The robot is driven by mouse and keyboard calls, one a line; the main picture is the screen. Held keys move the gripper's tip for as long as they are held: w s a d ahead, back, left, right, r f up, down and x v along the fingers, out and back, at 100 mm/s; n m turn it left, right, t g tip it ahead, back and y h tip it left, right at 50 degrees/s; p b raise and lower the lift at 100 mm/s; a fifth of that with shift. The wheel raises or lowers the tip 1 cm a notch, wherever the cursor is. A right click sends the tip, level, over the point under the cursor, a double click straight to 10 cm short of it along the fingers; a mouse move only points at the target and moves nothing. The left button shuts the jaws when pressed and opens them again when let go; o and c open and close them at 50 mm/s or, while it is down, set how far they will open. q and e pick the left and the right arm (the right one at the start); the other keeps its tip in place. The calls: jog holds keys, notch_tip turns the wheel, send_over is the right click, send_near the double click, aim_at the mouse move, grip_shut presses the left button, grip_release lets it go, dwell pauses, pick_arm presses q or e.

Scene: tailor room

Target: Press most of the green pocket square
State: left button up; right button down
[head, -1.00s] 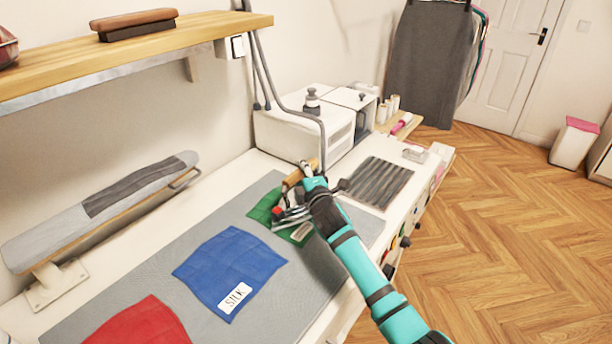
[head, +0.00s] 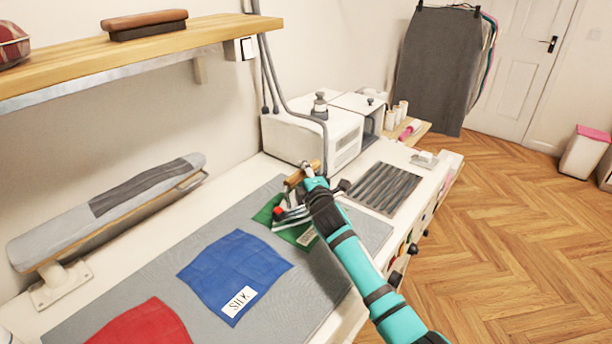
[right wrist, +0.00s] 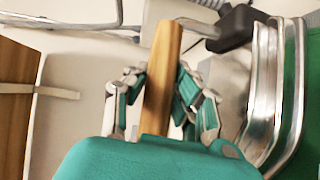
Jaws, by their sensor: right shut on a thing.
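The green pocket square (head: 266,210) lies on the grey pressing mat (head: 335,262), partly hidden by the iron and my right arm. A white label (head: 307,236) shows at its near corner. The iron (head: 290,214), with a silver body and a wooden handle (head: 298,177), is over the green square. My right gripper (head: 308,172) is shut on the iron's handle. In the right wrist view the fingers close around the wooden handle (right wrist: 163,75), with the metal iron body (right wrist: 268,95) and green cloth (right wrist: 312,100) to the right. My left gripper is out of view.
A blue square (head: 235,272) labelled SILK and a red square (head: 145,325) lie on the mat to the left. A sleeve board (head: 110,210) stands behind. The white steam station (head: 312,135) and a ridged dark rest (head: 385,187) are beyond the iron.

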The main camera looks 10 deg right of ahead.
jog(key=w+a+b, duration=0.4)
jog(key=w+b, duration=0.1)
jog(key=shift+r, duration=0.35)
dwell(0.8)
